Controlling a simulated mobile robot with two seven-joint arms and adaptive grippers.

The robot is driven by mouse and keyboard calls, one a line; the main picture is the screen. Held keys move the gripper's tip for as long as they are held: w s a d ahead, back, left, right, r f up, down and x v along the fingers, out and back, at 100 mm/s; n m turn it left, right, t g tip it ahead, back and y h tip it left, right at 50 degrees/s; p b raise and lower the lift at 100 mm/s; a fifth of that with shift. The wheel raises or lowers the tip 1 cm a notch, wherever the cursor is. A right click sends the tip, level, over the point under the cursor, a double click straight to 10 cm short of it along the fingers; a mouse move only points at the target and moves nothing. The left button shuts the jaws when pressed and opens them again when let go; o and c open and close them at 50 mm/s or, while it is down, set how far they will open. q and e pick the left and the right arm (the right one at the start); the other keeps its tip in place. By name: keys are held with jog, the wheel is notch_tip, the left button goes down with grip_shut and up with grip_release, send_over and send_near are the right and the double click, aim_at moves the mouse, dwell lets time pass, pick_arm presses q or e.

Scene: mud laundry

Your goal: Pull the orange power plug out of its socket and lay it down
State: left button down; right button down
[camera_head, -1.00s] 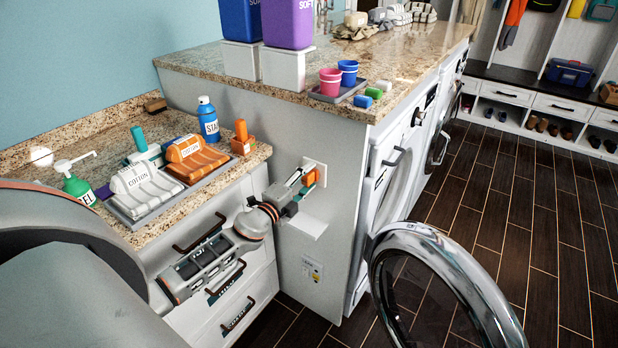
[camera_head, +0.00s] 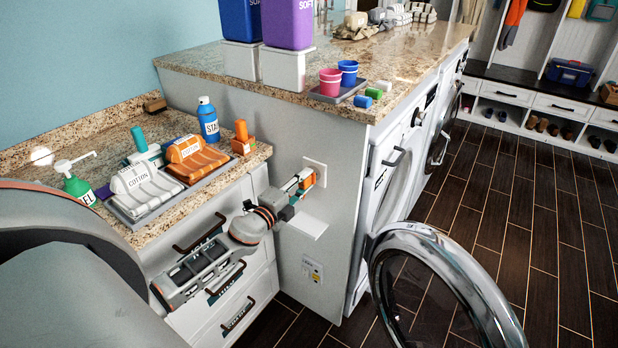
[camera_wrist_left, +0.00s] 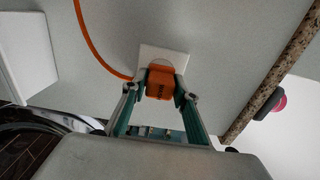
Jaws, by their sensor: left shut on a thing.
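The orange power plug (camera_head: 309,178) is at the white wall socket plate (camera_head: 319,170) on the grey end panel of the counter. My left gripper (camera_head: 300,185) is shut on the plug, its fingers on either side of it. In the left wrist view the plug (camera_wrist_left: 160,82) sits between the fingertips, in front of the socket plate (camera_wrist_left: 170,53). Its orange cord (camera_wrist_left: 92,45) curves up to the left. The prongs are hidden, and I cannot tell whether the plug is fully seated. My right gripper is not in view.
A small white ledge (camera_head: 308,226) juts from the panel just below the socket. The open round washer door (camera_head: 440,285) stands to the right. The lower counter (camera_head: 122,122) at left holds bottles and folded cloths on a tray.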

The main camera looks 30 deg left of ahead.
aim_at(301, 184)
pick_arm(q)
jog(key=shift+s+r, duration=0.1)
jog(key=shift+s, duration=2.1)
